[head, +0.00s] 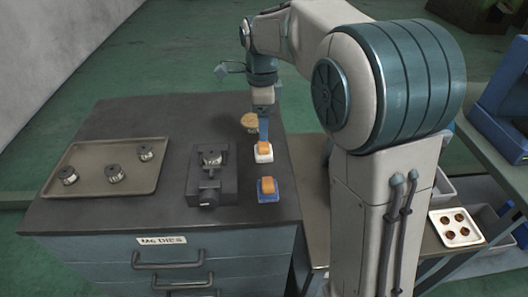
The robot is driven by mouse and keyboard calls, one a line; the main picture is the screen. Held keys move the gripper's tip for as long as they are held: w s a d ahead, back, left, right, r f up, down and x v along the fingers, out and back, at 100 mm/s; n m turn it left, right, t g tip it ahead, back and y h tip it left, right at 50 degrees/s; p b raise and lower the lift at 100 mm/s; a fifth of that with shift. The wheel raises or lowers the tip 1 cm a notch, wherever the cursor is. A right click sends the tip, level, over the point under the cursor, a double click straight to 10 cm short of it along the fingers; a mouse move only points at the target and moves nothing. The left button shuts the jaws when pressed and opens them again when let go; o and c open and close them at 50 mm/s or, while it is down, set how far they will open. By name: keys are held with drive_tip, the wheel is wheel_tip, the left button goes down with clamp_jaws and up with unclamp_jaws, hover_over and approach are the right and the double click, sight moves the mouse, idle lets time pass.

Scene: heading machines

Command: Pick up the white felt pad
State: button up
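A dark vise-like fixture (223,185) holds a metal round. A tray (88,186) with three metal rounds stands at the left. The cabinet top (165,120) is clear at the back. A white dish (443,236) sits at the right.

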sight(263, 144)
drive_tip(key=f, duration=1)
drive_tip(key=shift+w+d+f, duration=0.15)
drive_tip(key=shift+d+f, duration=0.05)
drive_tip(key=c, duration=1.1)
